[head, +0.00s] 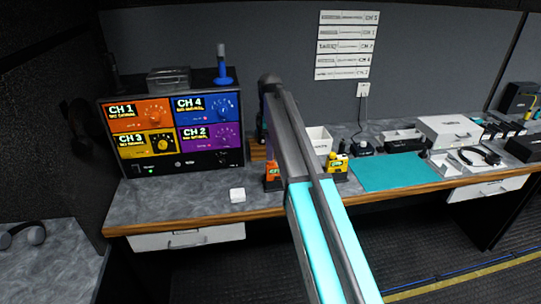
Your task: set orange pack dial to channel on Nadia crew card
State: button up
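An orange pack (271,178) stands on the counter near its front edge, just left of my arm. Its dial and setting are too small to read. Several white name strips (347,46) hang on the grey back wall. Each ends in a channel label, but the names are too small to read, so I cannot tell which one is Nadia's. My arm crosses the middle of the picture and hides part of the counter behind it. I cannot make out my gripper.
A black unit (172,125) with orange, blue, yellow and purple channel panels stands at the left. A yellow pack (338,163) is right of my arm. The teal mat (395,171) is bare.

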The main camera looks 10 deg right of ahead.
aim_at(271, 163)
jog(key=shift+f+p, duration=0.4)
jog(key=shift+f, duration=1.5)
grip_shut()
